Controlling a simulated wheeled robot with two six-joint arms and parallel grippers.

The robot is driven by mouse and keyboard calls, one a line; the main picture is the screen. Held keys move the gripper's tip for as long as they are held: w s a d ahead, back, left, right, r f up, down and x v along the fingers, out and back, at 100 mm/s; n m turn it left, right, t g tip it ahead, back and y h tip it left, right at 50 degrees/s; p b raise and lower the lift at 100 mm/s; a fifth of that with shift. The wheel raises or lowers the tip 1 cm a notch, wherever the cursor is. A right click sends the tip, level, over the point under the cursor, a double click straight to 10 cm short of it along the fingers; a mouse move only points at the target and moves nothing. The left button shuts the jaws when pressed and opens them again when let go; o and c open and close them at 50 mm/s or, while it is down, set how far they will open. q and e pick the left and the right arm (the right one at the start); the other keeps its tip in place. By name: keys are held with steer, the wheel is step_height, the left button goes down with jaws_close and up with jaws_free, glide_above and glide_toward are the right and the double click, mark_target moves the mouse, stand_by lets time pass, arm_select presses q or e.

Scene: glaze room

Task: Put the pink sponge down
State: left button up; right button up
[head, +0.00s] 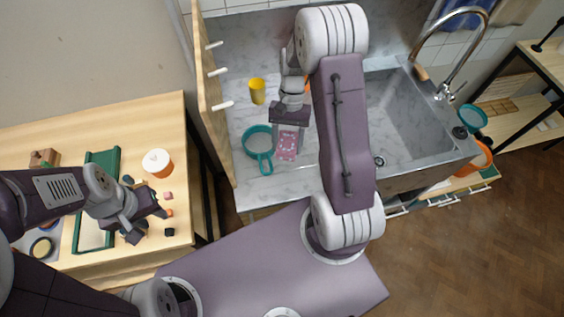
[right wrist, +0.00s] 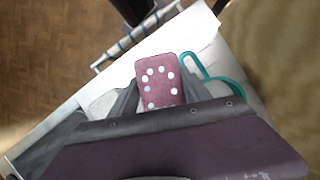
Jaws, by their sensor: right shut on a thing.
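The pink sponge (head: 288,146) with white dots is between the fingers of my right gripper (head: 288,150), over the marble counter left of the sink. In the right wrist view the sponge (right wrist: 158,78) sits in the shut right gripper (right wrist: 155,95), its face with white dots toward the camera. I cannot tell whether the sponge touches the counter. My left gripper (head: 152,220) is open and empty over the wooden table's right edge.
A teal strainer (head: 258,142) lies just left of the sponge; its handle shows in the right wrist view (right wrist: 212,80). A yellow cup (head: 257,92) stands behind it. A pegged wooden panel (head: 210,90) borders the counter's left. The sink (head: 405,120) is right.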

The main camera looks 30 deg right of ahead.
mark_target(283, 160)
steer(key=shift+s+a+f, duration=0.45)
steer(key=shift+s+a, duration=0.05)
steer(key=shift+a, duration=0.15)
steer(key=shift+s+a+f, duration=0.4)
steer(key=shift+s+a, duration=0.05)
steer(key=shift+a, duration=0.15)
steer(key=shift+s+a+f, duration=0.15)
steer(key=shift+s+f, duration=0.05)
steer(key=shift+s, duration=0.15)
steer(key=shift+s+f, duration=0.1)
steer(key=shift+f, duration=0.25)
step_height(283, 160, down, 3)
steer(key=shift+r+p, duration=0.1)
steer(key=shift+p, duration=0.4)
steer(key=shift+w+f, duration=0.3)
steer(key=shift+s, duration=0.1)
